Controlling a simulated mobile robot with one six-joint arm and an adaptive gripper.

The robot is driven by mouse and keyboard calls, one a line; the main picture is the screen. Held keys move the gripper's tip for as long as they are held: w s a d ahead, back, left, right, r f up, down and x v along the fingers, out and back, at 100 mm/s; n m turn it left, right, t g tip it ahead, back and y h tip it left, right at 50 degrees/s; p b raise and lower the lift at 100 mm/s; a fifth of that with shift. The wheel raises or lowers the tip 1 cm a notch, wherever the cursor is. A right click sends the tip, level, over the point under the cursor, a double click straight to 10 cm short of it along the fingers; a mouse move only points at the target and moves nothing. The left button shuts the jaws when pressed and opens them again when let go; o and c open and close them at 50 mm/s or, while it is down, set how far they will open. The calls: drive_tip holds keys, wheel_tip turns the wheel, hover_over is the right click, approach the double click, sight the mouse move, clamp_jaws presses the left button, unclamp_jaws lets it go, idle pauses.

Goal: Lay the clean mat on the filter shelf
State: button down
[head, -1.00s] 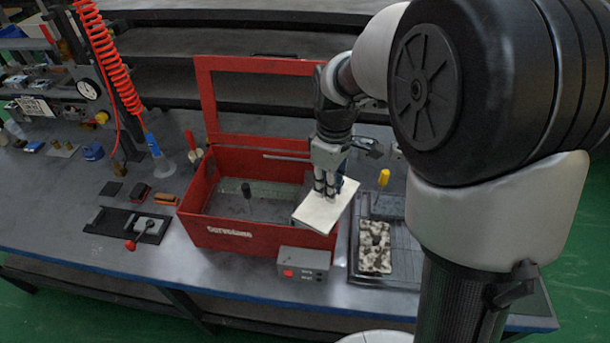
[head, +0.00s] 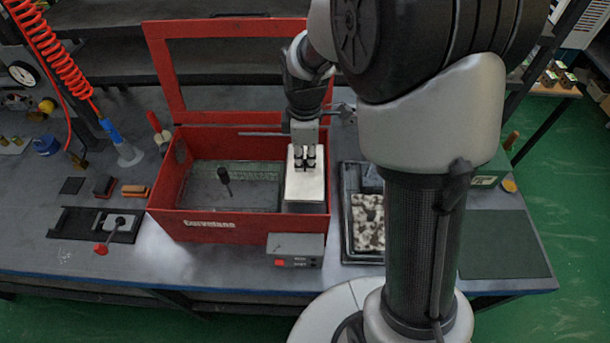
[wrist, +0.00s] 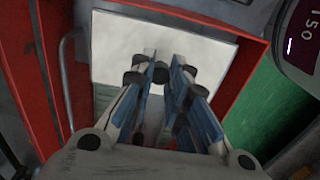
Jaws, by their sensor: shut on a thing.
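My gripper (head: 305,160) is shut on the clean mat (head: 304,188), a flat white square. In the head view the mat is at the right end of the open red tank (head: 239,222), inside its outline. I cannot tell whether it touches anything below. In the wrist view the mat (wrist: 155,50) extends ahead of the fingers (wrist: 160,75), with the tank's red wall (wrist: 240,72) close on its right. The filter shelf cannot be made out apart from the mat. A dirty, blotched mat (head: 368,222) lies on the dark tray to the right of the tank.
The tank's red lid frame (head: 240,28) stands open behind it. A dark upright nozzle (head: 224,178) rises inside the tank at left. A grey box with a red button (head: 295,250) stands in front. A dark tray (head: 350,255) lies to the right.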

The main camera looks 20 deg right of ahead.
sight(305, 172)
drive_tip(key=shift+w+f+b, duration=0.1)
drive_tip(key=shift+f+b, duration=0.65)
drive_tip(key=shift+f, duration=2)
drive_tip(key=shift+f, duration=0.15)
drive_tip(key=c, duration=1.6)
unclamp_jaws()
drive_tip(key=shift+o, duration=0.2)
